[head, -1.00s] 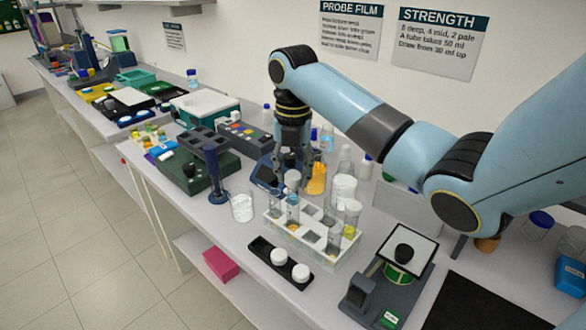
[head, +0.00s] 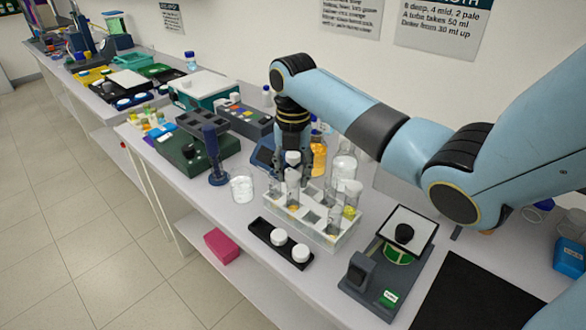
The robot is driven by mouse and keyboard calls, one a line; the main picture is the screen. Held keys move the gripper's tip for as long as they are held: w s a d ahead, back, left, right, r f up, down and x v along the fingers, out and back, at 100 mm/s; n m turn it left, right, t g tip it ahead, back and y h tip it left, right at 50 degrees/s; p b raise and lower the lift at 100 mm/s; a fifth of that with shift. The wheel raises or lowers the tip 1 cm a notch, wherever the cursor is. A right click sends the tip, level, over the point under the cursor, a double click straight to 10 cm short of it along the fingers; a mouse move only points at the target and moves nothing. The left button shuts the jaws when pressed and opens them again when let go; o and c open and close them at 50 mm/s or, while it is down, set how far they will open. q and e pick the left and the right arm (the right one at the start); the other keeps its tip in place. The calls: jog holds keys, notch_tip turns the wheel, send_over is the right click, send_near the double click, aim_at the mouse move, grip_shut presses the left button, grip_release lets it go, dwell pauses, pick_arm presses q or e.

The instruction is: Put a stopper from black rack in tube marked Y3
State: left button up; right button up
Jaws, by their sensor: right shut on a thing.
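The black rack (head: 265,236) lies on the front of the bench. It holds two white stoppers, one near its middle (head: 279,237) and one at its right end (head: 301,253). My right gripper (head: 292,168) points down over the back left part of the pale tube rack (head: 330,236) and is shut on a white stopper (head: 292,157). The stopper is right above or at the mouth of a clear tube (head: 292,186); I cannot tell whether they touch. Other tubes stand in the rack, one with a yellow mark (head: 349,212). Tube markings are too small to read. My left gripper is out of view.
A grey device (head: 395,262) and a black mat (head: 470,295) lie to the right.

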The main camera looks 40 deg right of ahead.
jog(key=shift+f, duration=0.3)
dwell(0.5)
jog(key=o, duration=0.8)
jog(key=shift+o, duration=0.2)
notch_tip(320, 180, up, 12)
jog(key=shift+f, duration=0.1)
